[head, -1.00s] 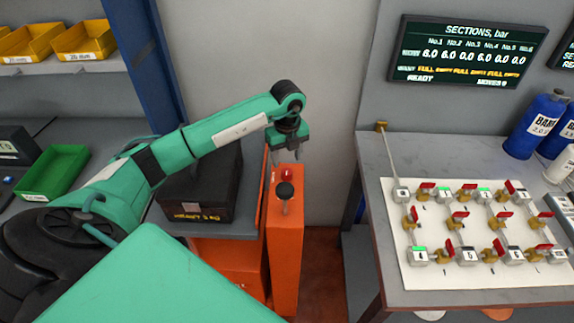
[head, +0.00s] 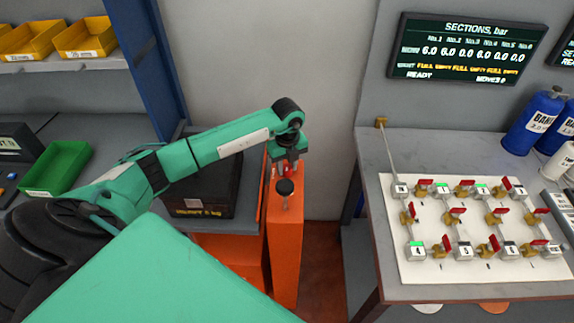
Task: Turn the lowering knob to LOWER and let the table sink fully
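An orange post (head: 286,240) stands at the right side of a table (head: 226,226) that bears a black box (head: 203,190) with a yellow label. On the post's top are a small red knob (head: 283,171) and, nearer me, a black ball-topped lever (head: 285,187). I cannot read any LOWER mark. My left gripper (head: 287,168) points down at the red knob, its fingers beside or over it and partly hiding it. I cannot tell whether the fingers grip it. My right gripper is out of view.
At right, a bench (head: 455,160) carries a white panel (head: 470,270) of red-handled valves. Blue bottles (head: 533,122) stand behind it. A sections display (head: 465,50) hangs on the wall. A green bin (head: 60,168) and yellow bins (head: 85,38) are at left.

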